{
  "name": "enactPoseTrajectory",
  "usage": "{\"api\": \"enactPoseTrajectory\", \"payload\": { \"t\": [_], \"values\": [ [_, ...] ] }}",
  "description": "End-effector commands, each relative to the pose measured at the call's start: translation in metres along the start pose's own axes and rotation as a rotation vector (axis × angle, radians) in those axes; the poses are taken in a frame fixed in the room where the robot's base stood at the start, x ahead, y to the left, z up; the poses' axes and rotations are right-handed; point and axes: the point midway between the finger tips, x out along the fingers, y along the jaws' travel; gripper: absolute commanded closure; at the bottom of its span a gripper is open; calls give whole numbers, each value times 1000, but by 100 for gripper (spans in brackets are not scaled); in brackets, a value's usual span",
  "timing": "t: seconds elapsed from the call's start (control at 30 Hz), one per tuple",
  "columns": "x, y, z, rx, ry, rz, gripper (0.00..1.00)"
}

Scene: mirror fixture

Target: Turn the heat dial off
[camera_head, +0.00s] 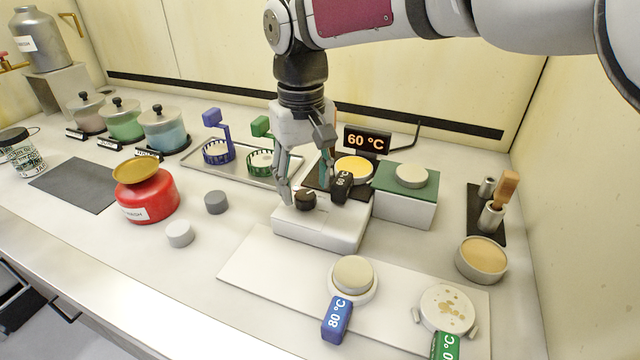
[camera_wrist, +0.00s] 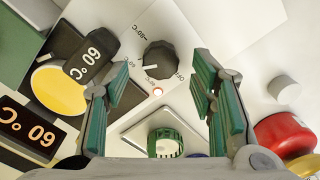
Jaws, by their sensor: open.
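The heat dial (camera_head: 305,200) is a small black knob on the front of a white heater box (camera_head: 318,232). In the wrist view the dial (camera_wrist: 160,60) has a white pointer mark on its left side. It appears to point toward a small, hard-to-read label there; "OFF" is printed at its lower right and 80 °C at its upper left. My gripper (camera_head: 306,186) is open over the dial, pointing down. In the wrist view the green-padded fingers (camera_wrist: 160,84) stand apart, with the dial between and beyond them. I cannot tell whether either finger touches it.
A yellow disc (camera_head: 353,167) sits on the heater behind the dial, with a black 60 °C tag (camera_head: 342,186) and a 60 °C display (camera_head: 367,140). A green-topped block (camera_head: 405,205) stands close at right. A tray (camera_head: 245,172) with baskets lies behind left.

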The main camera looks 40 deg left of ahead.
Motion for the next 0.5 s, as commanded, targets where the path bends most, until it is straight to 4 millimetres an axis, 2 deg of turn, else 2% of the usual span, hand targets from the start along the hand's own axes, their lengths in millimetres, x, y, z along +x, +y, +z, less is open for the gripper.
{"api": "enactPoseTrajectory", "payload": {
  "t": [0.03, 0.2, 0.5],
  "values": [
    [8, 0, 0, 0, -1, 0, 49],
    [20, 0, 0, 0, 0, 0, 49],
    [23, 0, 0, 0, 0, 0, 49]
  ]
}}
